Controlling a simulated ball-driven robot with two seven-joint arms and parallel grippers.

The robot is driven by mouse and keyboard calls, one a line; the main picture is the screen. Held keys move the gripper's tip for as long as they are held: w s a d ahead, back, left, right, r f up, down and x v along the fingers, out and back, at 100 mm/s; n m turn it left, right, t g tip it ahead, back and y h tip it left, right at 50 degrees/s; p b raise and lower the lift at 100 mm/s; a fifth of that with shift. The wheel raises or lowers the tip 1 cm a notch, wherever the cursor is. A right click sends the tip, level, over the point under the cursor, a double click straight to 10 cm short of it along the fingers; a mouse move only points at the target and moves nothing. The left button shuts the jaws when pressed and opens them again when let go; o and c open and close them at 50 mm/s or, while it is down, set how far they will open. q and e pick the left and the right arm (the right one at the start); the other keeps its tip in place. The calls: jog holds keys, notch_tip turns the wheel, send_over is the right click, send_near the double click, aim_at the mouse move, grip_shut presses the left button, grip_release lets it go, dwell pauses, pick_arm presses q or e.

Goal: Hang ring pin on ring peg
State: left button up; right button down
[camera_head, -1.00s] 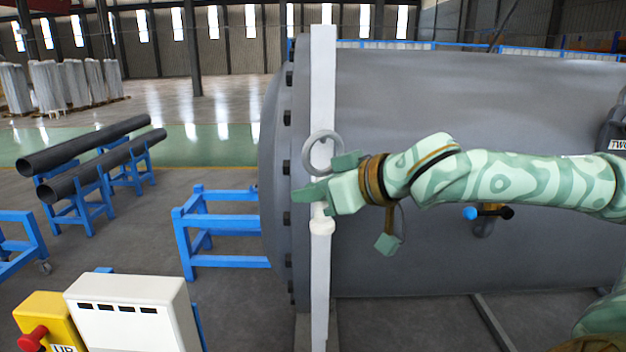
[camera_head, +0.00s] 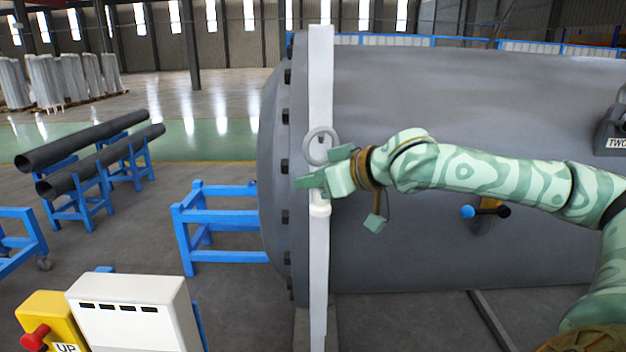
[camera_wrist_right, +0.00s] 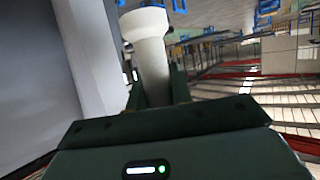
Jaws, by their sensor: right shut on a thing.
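The ring pin shows in the head view as a grey ring (camera_head: 320,146) above my right gripper and a white knobbed end (camera_head: 319,209) below it. My right gripper (camera_head: 315,182) is shut on its shaft, holding it roughly upright in front of a white vertical post (camera_head: 320,75). The right wrist view shows the white knob and shaft (camera_wrist_right: 150,55) between the fingers (camera_wrist_right: 160,88). I cannot make out the ring peg; whether the ring touches anything is unclear. My left gripper is not in view.
A large grey flanged shell (camera_head: 450,110) stands behind the post and my right arm. A blue-and-black handle (camera_head: 486,211) sticks out from it. A blue stand (camera_head: 222,228) is at left. A white box (camera_head: 130,315) and yellow control box (camera_head: 50,318) stand front left.

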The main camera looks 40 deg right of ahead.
jog(key=w+d+f+p, duration=0.2)
jog(key=w+d+p, duration=0.1)
jog(key=w+d, duration=0.1)
jog(key=shift+w, duration=0.5)
dwell(0.3)
jog(key=shift+d, duration=0.1)
dwell(0.3)
jog(key=c, duration=1.4)
grip_release()
jog(key=shift+o, duration=1.2)
jog(key=shift+s+r, duration=0.1)
jog(key=shift+r, duration=0.1)
